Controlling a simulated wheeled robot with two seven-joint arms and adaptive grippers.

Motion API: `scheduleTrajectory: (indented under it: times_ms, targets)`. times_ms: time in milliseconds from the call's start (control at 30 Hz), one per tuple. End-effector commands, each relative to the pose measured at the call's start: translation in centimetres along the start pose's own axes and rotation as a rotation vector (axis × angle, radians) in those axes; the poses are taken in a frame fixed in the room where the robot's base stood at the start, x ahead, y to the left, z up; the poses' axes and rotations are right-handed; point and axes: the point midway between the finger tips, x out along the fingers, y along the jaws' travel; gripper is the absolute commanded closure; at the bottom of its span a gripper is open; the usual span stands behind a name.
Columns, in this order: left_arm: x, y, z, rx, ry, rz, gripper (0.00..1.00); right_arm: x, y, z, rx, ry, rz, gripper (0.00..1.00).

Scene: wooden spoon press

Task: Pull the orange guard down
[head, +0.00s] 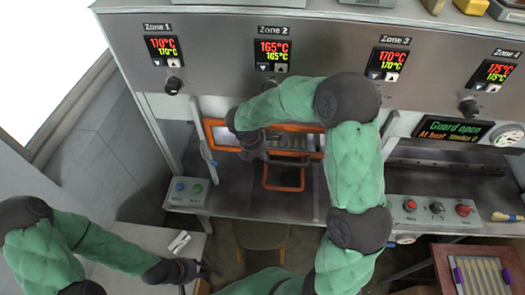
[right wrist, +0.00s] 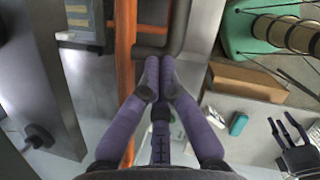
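The orange guard (head: 213,133) is a rectangular frame in front of the left press opening, partly hidden behind my right arm. An orange loop (head: 285,188) hangs below it. In the right wrist view an orange bar (right wrist: 125,60) runs upright beside a dark grey bar (right wrist: 178,35). My right gripper (head: 262,152) is at the left half of the guard. Its purple fingers (right wrist: 159,68) are drawn together, tips at the dark bar; I cannot tell whether they hold it. My left gripper (head: 205,270) is low at the left, away from the guard; its dark fingers (right wrist: 290,131) look apart and empty.
The panel display (head: 460,130) reads "Guard open". A button box (head: 187,193) stands left of the opening and a control box (head: 435,210) right. A side table (head: 150,238) is under my left arm. A crate (head: 475,265) stands at lower right.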

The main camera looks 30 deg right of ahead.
Motion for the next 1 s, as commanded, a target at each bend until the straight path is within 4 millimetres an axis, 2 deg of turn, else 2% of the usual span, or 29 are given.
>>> scheduleTrajectory:
  times_ms: [33,100,300,500,700,1000]
  targets:
    - [1.8,-0.6,-0.1,0.000,0.000,0.000,0.60,2.4,-0.1,-0.8,-0.002,0.000,-0.003,1.00]
    - [3.0,-1.1,-0.1,0.000,0.000,0.000,0.60,4.3,-0.1,-1.5,-0.002,0.001,-0.002,1.00]
    - [6.3,-2.3,-0.2,0.000,0.000,0.000,0.60,9.6,-0.1,-3.3,-0.002,0.001,-0.003,1.00]
    - [9.0,-3.2,-0.3,0.000,0.000,0.000,0.60,13.8,0.0,-4.7,-0.002,0.001,-0.002,1.00]
    - [10.8,-3.9,-0.4,0.000,0.000,0.000,0.60,16.6,0.0,-5.6,-0.001,0.000,0.000,1.00]
    - [11.7,-4.2,-0.5,0.000,0.000,0.000,0.60,18.1,0.0,-6.2,-0.001,0.000,0.000,1.00]
